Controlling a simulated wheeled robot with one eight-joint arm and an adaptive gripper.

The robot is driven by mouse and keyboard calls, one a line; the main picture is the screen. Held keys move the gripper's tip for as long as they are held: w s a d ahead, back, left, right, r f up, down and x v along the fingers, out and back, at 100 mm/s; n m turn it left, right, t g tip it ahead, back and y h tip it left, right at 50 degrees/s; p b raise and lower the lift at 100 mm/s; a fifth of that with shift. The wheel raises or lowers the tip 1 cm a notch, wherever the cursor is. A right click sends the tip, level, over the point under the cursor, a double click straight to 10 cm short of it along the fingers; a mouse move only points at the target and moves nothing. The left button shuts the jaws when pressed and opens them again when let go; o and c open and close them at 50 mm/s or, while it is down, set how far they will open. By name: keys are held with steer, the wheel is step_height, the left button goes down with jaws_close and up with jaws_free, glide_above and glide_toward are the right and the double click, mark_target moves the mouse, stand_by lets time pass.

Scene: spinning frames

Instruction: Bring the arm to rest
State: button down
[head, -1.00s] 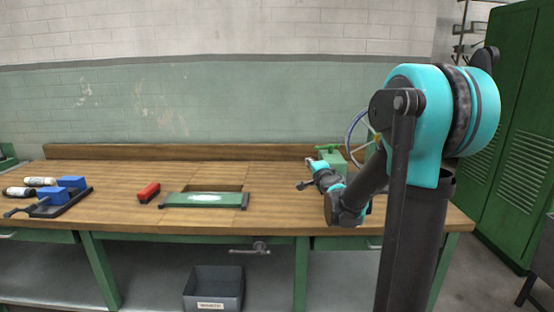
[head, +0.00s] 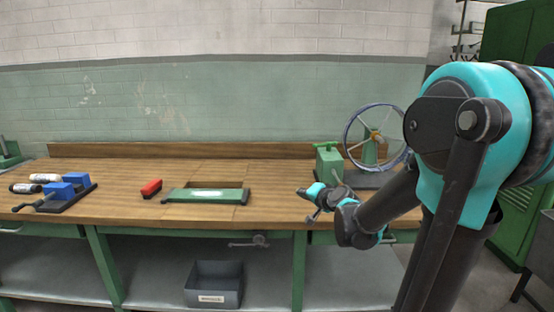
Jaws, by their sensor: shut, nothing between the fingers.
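My gripper (head: 306,200) is small in the head view, at the end of my teal and dark grey arm. It hangs in front of the right half of the workbench, right of a flat green fixture. It is shut and holds nothing that I can see. My upper arm and elbow fill the right side of the view, and my forearm slopes down to the left. The fingers are too small to make out in detail.
A grey bin (head: 214,284) sits below.

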steer(key=s+d+f+n+g+h, duration=0.1)
steer(key=s+d+f+n+g, duration=0.1)
steer(key=s+f, duration=0.4)
steer(key=s+d+f+n+g+h, duration=0.2)
steer(key=s+f, duration=0.4)
steer(key=s, duration=0.6)
steer(key=s+d+f+n+g+h, duration=0.2)
steer(key=s+d+f+g, duration=0.2)
steer(key=s, duration=0.5)
steer(key=shift+d+f+g, duration=0.3)
steer(key=shift+d+f, duration=0.6)
steer(key=shift+d, duration=0.15)
steer(key=shift+w, duration=0.1)
